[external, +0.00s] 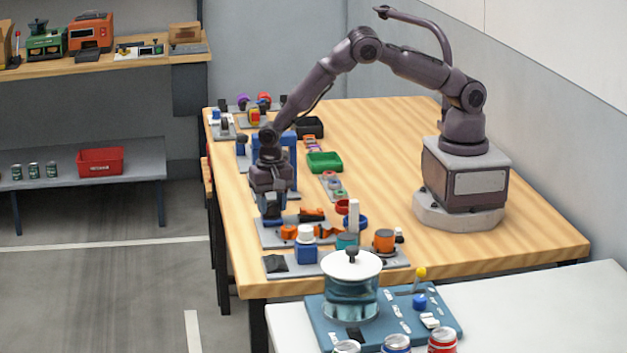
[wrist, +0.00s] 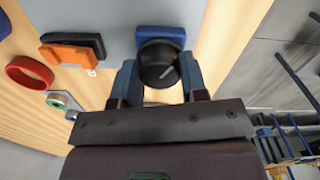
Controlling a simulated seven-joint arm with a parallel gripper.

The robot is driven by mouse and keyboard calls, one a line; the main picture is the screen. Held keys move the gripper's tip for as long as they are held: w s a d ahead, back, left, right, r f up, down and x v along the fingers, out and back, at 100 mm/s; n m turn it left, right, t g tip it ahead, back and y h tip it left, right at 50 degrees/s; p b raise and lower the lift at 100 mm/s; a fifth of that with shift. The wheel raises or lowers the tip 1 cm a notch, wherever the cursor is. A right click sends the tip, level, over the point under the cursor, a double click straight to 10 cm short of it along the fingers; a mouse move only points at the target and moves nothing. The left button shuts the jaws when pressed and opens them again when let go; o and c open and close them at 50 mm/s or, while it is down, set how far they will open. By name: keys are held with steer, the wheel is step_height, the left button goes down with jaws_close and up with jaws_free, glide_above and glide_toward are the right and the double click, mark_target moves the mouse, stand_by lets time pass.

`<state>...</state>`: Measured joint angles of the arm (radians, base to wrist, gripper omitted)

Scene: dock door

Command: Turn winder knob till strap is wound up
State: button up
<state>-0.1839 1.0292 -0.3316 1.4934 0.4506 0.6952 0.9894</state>
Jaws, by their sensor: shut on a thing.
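The round black knob (wrist: 157,63) with a pale line across its face is at the top middle of the wrist view. It sits by a blue block (wrist: 160,36) on a light grey plate (wrist: 120,22). My gripper (wrist: 157,80) has one blue finger on each side of the knob and is shut on it. In the external view my gripper (external: 271,216) points down at the left edge of the wooden table, hiding the knob. I cannot make out the strap for certain in either view.
An orange and black piece (wrist: 70,52) and a red ring (wrist: 29,73) lie left of the knob in the wrist view. In the external view, a green tray (external: 324,162) and a glass pot with a white lid (external: 351,264) stand nearby. The table's middle is clear.

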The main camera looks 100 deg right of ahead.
mark_target(272, 204)
stand_by(0.4)
steer(key=o, duration=0.9)
steer(key=shift+o, duration=0.2)
step_height(272, 204, up, 13)
